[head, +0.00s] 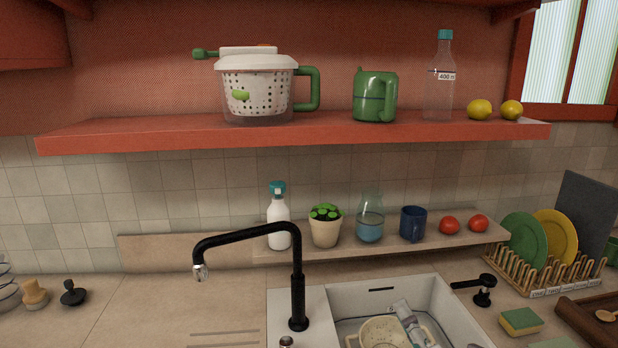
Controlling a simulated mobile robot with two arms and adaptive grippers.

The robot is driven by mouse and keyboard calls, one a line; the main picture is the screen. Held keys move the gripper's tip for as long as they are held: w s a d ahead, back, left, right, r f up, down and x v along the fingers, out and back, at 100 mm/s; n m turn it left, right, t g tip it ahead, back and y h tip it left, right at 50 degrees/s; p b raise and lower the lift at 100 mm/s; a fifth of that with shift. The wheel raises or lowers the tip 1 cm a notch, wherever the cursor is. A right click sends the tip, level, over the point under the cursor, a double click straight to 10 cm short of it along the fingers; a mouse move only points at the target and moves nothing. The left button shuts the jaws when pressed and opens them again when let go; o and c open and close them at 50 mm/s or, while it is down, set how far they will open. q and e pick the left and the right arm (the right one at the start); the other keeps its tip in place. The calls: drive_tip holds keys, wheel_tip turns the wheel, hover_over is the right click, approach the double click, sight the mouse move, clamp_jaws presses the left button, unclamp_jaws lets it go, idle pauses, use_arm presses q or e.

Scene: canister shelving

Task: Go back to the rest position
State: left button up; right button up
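Neither of my grippers can be made out in the head view, and no part of my arms shows clearly. On the red upper shelf (190,134) stand a white and green salad spinner (256,88), a green jug (372,96), a clear bottle with a teal cap (439,88) and two lemons (479,109). On the lower ledge (440,240) are a white bottle with a teal cap (278,217), a potted plant (325,228), a glass vase with blue in it (370,220), a blue mug (412,224) and two tomatoes (449,225).
A black faucet (297,275) rises beside the white sink (452,310), which holds a cream colander (388,335) and a tube (408,318). A dish rack (540,277) with plates and a sponge (520,321) are at right. The left counter is mostly clear.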

drive_tip(key=s+d+f+m+g+h, duration=0.3)
drive_tip(key=s+f+m+g, duration=0.15)
drive_tip(key=f+m, duration=0.3)
drive_tip(key=s+d+f+m+g+h, duration=0.35)
drive_tip(key=s+f+m, duration=0.3)
drive_tip(key=m, duration=0.25)
drive_tip(key=s+a+f+m+g+y, duration=0.15)
drive_tip(key=s+f+m+g, duration=0.3)
drive_tip(key=s, duration=0.45)
drive_tip(key=s+a+f+m+g+y, duration=0.1)
drive_tip(key=s+a+f+m+g, duration=0.25)
drive_tip(key=s, duration=0.55)
wheel_tip(320, 180, down, 35)
drive_tip(key=s+d+n+g+b, duration=0.1)
drive_tip(key=b, duration=0.9)
drive_tip(key=s+d+f+b, duration=0.1)
drive_tip(key=s+f+b, duration=0.2)
drive_tip(key=s+f, duration=0.5)
drive_tip(key=s+d+f+g+b, duration=0.1)
drive_tip(key=s+f+b, duration=0.3)
drive_tip(key=s+f, duration=0.5)
wheel_tip(320, 180, down, 8)
drive_tip(key=shift+s+d+r+g+h, duration=0.2)
drive_tip(key=shift+d+g+h, duration=0.1)
drive_tip(key=shift+d, duration=0.25)
